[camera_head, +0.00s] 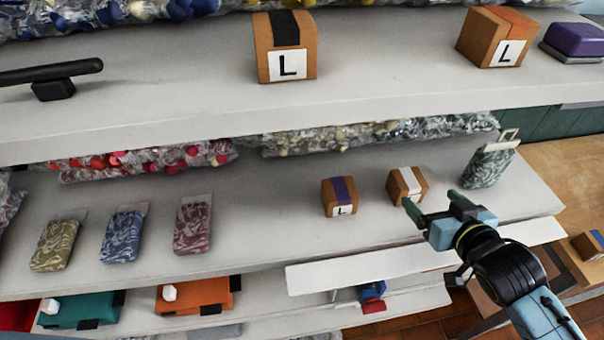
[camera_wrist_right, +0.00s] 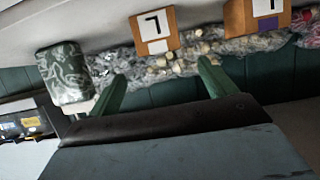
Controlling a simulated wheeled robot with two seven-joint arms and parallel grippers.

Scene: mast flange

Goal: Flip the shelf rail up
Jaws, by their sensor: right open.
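The shelf rail (camera_head: 380,267) is a long white strip along the front edge of the middle shelf, towards its right end. It hangs below and in front of the shelf edge, tilted outward. My right gripper (camera_head: 432,203) is above the rail's right half, over the shelf's front edge. Its green fingers are apart, with nothing between them, and point in towards the shelf. In the right wrist view the open fingers (camera_wrist_right: 160,82) face the boxes and bags; I cannot make out the rail there. My left gripper is not in view.
A white-taped box (camera_head: 407,186) is just beyond my right fingertips; a purple-taped box (camera_head: 341,196) stands left of it. A green patterned pouch (camera_head: 488,166) stands behind the gripper at the right. The upper shelf (camera_head: 180,100) overhangs. A wooden table (camera_head: 570,180) is at the right.

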